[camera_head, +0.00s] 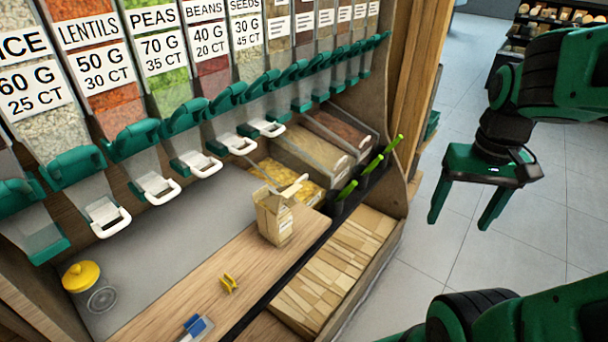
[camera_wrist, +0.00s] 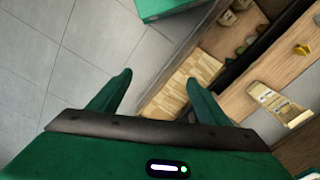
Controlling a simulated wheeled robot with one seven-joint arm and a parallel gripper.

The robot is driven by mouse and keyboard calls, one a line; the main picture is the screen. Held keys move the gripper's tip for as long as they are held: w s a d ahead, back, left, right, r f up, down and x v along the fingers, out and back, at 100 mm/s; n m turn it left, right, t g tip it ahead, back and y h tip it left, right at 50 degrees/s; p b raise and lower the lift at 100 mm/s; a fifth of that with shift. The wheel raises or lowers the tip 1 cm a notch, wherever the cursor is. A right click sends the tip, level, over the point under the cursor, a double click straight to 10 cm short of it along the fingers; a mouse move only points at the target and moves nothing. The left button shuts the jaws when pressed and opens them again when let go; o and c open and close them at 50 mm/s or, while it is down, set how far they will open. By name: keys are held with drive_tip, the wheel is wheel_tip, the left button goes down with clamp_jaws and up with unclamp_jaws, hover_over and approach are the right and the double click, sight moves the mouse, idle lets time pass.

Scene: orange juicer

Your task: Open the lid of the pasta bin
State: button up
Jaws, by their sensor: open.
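A low clear bin with yellow, pasta-like contents (camera_head: 283,184) sits at the back of the counter, left of two similar bins. It is partly hidden by a paper bag, and I cannot clearly make out its lid or whether it is shut. My gripper (camera_head: 459,224) is open and empty, pointing down over the floor at the right, well apart from the bins. In the wrist view my gripper (camera_wrist: 160,78) has its two green fingers spread, with nothing between them.
A paper bag (camera_head: 274,217) stands on the wooden counter (camera_head: 190,285). Green-handled scoops (camera_head: 370,166) stand in black holders by the bins. Dispensers hang above. The floor at right is clear.

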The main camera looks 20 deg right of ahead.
drive_tip(key=w+n+t, duration=0.1)
drive_tip(key=w+n, duration=0.3)
drive_tip(key=w, duration=0.9)
drive_tip(key=n+t+y, duration=0.2)
drive_tip(key=n+y, duration=0.1)
drive_tip(key=n, duration=0.5)
approach(303, 178)
drive_tip(key=x, duration=0.7)
drive_tip(key=shift+a+f, duration=0.1)
drive_tip(key=shift+a, duration=0.1)
drive_tip(key=c, duration=1.5)
drive_tip(key=shift+d, duration=0.1)
